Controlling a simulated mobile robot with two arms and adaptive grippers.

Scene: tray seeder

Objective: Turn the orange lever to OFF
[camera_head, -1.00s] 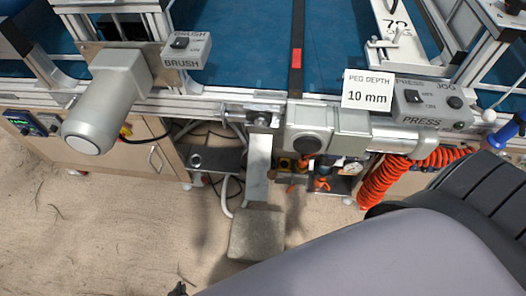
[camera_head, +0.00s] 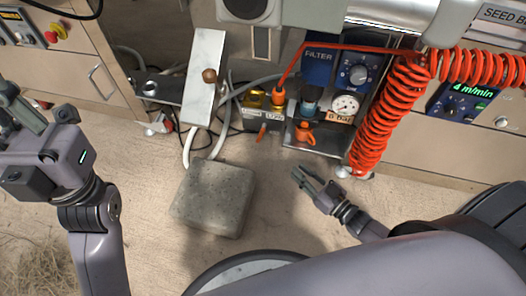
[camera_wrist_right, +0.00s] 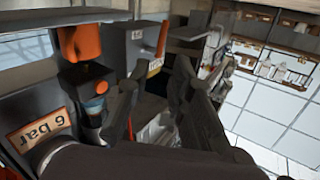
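A small orange lever (camera_head: 262,132) hangs below a yellow-and-grey valve box (camera_head: 258,112) at the middle of the head view. In the right wrist view the orange lever (camera_wrist_right: 162,39) stands upright at the top middle, in a picture turned upside down. Another orange part (camera_head: 305,133) sits under the filter bowl and also shows in the right wrist view (camera_wrist_right: 80,42). My right gripper (camera_head: 303,174) is open and empty, below and right of the lever, apart from it. Its two fingers (camera_wrist_right: 153,92) are spread in the right wrist view. My left gripper (camera_head: 18,122) is at the far left; its fingertips are unclear.
The blue filter unit (camera_head: 335,67), a pressure gauge (camera_head: 345,105) and a coiled orange hose (camera_head: 378,118) are right of the valve. A grey block (camera_head: 213,196) lies on the floor below a metal plate (camera_head: 205,77). Sandy floor is free around my right gripper.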

